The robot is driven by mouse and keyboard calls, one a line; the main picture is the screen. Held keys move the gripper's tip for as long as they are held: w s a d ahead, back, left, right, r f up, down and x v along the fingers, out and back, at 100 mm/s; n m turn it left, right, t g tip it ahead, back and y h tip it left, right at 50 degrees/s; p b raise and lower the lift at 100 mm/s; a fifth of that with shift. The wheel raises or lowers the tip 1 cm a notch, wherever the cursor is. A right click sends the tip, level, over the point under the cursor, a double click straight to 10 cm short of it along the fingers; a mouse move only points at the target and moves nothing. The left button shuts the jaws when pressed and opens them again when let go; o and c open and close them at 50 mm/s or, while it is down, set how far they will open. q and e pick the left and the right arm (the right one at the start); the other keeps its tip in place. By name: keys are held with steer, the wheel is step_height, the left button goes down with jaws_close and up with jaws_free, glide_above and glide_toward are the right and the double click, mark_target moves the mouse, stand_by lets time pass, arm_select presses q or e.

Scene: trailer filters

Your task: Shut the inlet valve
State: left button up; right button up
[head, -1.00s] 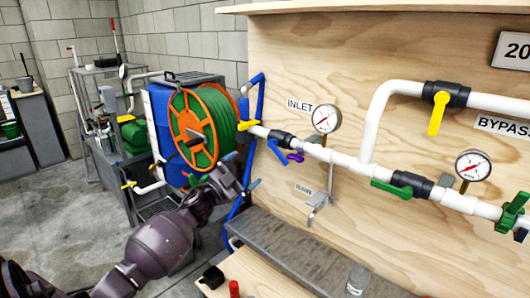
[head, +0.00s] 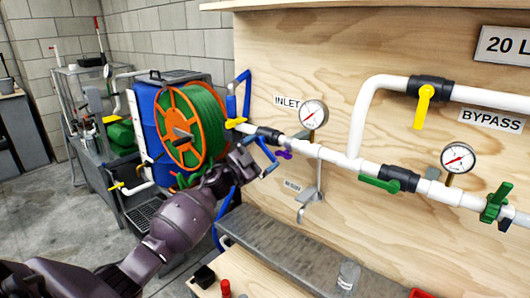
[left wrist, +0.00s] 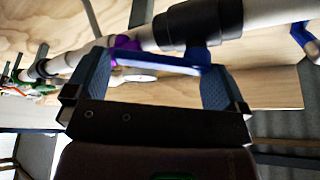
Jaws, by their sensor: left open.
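The inlet valve is a black body (head: 268,134) on the white pipe, below and left of the INLET label (head: 287,102). Its blue lever (head: 267,151) hangs below the pipe, angled to it. My left gripper (head: 257,160) is open at the lever. In the left wrist view the blue lever (left wrist: 165,57) crosses between the tips of the two spread fingers, and the black valve body (left wrist: 198,24) is just beyond. I cannot tell whether a finger touches the lever. My right gripper is not in view.
A small purple handle (head: 284,155) sits right beside the lever. A pressure gauge (head: 313,114) stands above the pipe. The hose reel (head: 190,128) is left of the valve, with a yellow handle (head: 236,123) close by. A grey ledge (head: 290,250) lies below.

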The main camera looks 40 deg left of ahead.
arm_select(q)
steer(key=shift+w+d+r, duration=0.2)
steer(key=shift+w, duration=0.35)
steer(key=shift+c, duration=0.5)
steer(key=c, duration=0.8)
